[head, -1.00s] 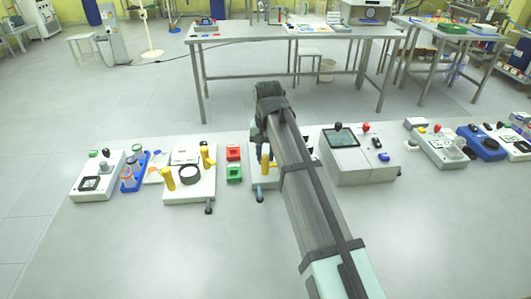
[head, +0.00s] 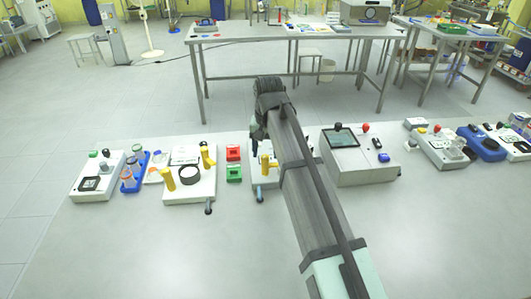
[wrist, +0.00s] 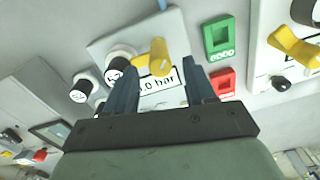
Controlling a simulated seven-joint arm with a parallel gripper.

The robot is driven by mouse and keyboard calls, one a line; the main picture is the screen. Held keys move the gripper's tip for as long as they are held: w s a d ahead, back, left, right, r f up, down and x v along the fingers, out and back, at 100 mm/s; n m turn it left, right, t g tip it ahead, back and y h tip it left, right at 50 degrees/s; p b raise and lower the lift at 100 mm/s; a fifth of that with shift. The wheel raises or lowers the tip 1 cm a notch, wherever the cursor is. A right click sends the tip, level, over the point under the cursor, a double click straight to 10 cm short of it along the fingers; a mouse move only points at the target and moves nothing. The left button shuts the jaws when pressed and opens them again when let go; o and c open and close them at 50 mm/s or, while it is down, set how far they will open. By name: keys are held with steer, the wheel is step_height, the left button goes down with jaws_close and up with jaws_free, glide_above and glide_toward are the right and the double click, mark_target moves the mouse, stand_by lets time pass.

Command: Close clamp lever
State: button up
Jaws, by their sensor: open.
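A white panel box (head: 261,181) on the near bench carries a yellow lever (head: 264,164), partly hidden beside my arm. Which part is the clamp lever is not marked; this yellow lever is the nearest lever-like part. In the wrist view the lever (wrist: 156,57) stands up from the white panel beside a label (wrist: 163,84) reading ".0 bar" at its visible end. My gripper (wrist: 160,75) is open and empty, its two dark fingers on either side of the label and lever base. Whether they touch the panel cannot be told. In the head view my gripper (head: 257,130) hangs above the box.
Another white box (head: 192,190) with yellow levers stands left; a grey screen box (head: 355,165) stands right. The front bench area is clear.

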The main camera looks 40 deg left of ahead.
mark_target(267, 156)
step_height(267, 156, up, 12)
steer(key=shift+w+d+r, duration=0.15)
steer(key=shift+d+r, duration=0.05)
stand_by(0.5)
